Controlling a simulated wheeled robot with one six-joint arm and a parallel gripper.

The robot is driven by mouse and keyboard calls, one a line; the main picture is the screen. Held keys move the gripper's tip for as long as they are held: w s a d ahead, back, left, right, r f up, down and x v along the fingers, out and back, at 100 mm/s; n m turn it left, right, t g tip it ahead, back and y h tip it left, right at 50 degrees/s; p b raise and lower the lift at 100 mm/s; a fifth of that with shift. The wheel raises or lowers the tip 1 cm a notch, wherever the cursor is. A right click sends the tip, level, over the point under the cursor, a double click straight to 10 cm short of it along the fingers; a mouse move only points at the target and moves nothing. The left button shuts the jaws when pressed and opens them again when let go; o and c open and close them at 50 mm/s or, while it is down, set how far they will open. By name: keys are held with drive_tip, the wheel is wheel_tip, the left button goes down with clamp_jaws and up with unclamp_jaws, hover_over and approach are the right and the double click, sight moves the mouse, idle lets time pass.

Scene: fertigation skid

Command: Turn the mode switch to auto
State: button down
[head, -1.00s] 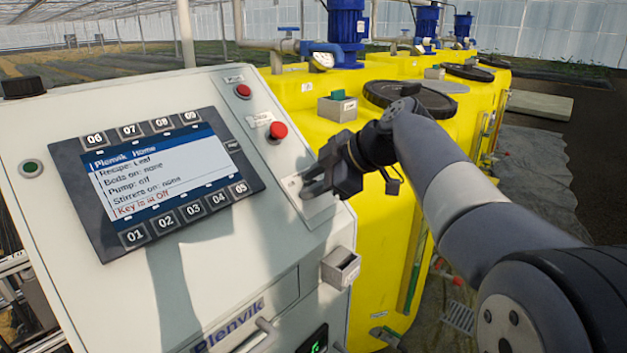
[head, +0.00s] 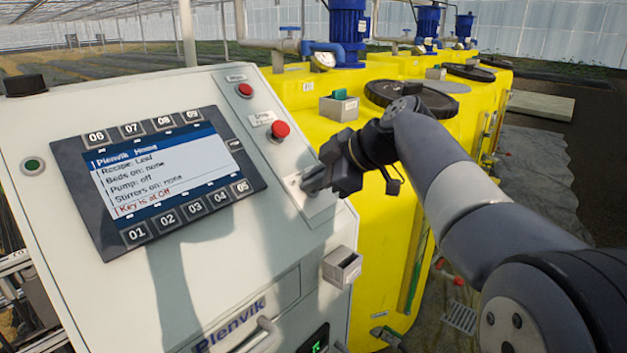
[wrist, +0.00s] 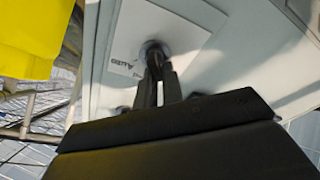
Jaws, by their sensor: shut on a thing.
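My gripper (head: 318,182) is at the small plate (head: 318,207) on the right side of the sloped grey panel, below the red buttons. In the wrist view, my gripper (wrist: 158,75) is shut at the round mode switch (wrist: 154,52) on the pale plate (wrist: 185,22). The jaws hide most of the switch, so its exact position is hard to see. The word "Auto" is printed on the plate beside the switch. The display (head: 157,175) reads "Key is at Off", "Pump: off" and "Stirrers on: none".
A red mushroom button (head: 280,130) and a smaller red button (head: 245,90) sit above the plate. A small grey box (head: 342,266) juts out below it. Yellow tanks (head: 385,240) stand close on the right. A green button (head: 32,164) is at the panel's left.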

drive_tip(key=m, duration=0.3)
drive_tip(key=m+b, duration=0.1)
drive_tip(key=m, duration=0.1)
drive_tip(key=shift+w+d+f+t, duration=0.2)
drive_tip(key=shift+f+t, duration=0.1)
drive_tip(key=shift+t, duration=0.1)
drive_tip(key=m, duration=0.2)
drive_tip(key=m+h, duration=0.1)
drive_tip(key=shift+w+d+r+m+t, duration=0.1)
drive_tip(key=shift+w+m+t, duration=0.05)
drive_tip(key=shift+m+t, duration=0.2)
drive_tip(key=m+p, duration=0.1)
drive_tip(key=m, duration=0.2)
drive_tip(key=m+h+p, duration=0.1)
drive_tip(key=m, duration=0.2)
drive_tip(key=shift+w+d+t, duration=0.1)
drive_tip(key=shift+d+t, duration=0.1)
drive_tip(key=shift+t, duration=0.05)
drive_tip(key=shift+d+m+h+p, duration=0.15)
drive_tip(key=shift+m+h+p, duration=0.25)
drive_tip(key=shift+m+p, duration=1.05)
drive_tip(key=shift+f+m+b, duration=0.2)
drive_tip(key=shift+m+b, duration=0.2)
drive_tip(key=shift+m, duration=0.1)
drive_tip(key=c, duration=1.8)
unclamp_jaws()
drive_tip(key=shift+o, duration=1.3)
drive_tip(key=shift+r, duration=0.2)
drive_tip(key=shift+r, duration=0.1)
